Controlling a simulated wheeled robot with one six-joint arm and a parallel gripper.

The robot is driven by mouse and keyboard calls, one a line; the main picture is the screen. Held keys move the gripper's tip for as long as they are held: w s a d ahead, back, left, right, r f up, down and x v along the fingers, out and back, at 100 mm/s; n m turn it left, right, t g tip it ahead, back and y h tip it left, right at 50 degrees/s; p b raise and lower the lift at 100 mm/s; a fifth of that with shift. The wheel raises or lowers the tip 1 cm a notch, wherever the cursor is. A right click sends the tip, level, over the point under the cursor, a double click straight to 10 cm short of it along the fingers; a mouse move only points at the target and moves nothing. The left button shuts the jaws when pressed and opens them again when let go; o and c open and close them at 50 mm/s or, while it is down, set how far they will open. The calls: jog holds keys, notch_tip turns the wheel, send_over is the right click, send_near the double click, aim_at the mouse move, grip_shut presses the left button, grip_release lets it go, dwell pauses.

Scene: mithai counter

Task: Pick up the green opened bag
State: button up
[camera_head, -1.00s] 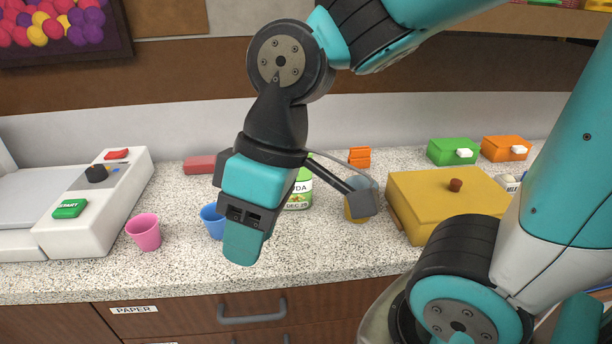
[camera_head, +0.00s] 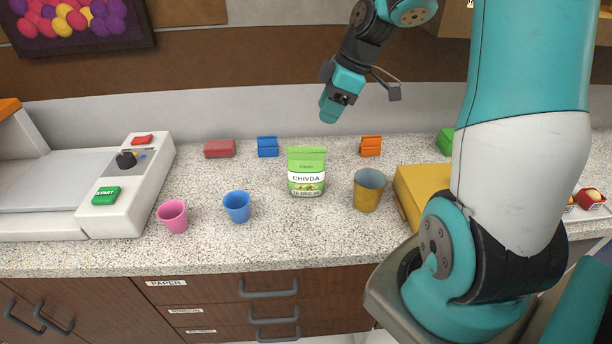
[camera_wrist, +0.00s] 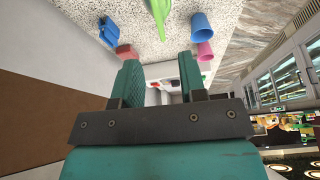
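The green bag (camera_head: 306,165), labelled CHIVDA, stands upright on the speckled counter, in the middle of the head view. Its top edge looks straight, and I cannot tell whether it is open. In the wrist view the bag (camera_wrist: 158,14) shows at the top edge, partly cut off. My gripper (camera_head: 330,108) is above and behind the bag, slightly right of it in the head view, and apart from it. In the wrist view the two fingers of my gripper (camera_wrist: 160,80) stand apart with nothing between them.
A blue cup (camera_head: 237,208) and pink cup (camera_head: 173,217) stand left. Blue (camera_head: 267,147) and orange (camera_head: 371,146) clips lie behind. Counter in front of the bag is clear.

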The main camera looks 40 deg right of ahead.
aim_at(308, 148)
jog(key=p+x, duration=0.1)
jog(key=x, duration=0.5)
jog(key=shift+a+f, duration=0.15)
jog(key=p+x, duration=0.1)
jog(key=x, duration=0.3)
jog(key=shift+w+p, duration=0.2)
jog(key=shift+p, duration=0.15)
jog(key=shift+w+a+f, duration=0.15)
jog(key=shift+a+f, duration=0.05)
jog(key=shift+f, duration=0.3)
jog(key=shift+f, duration=0.25)
grip_shut()
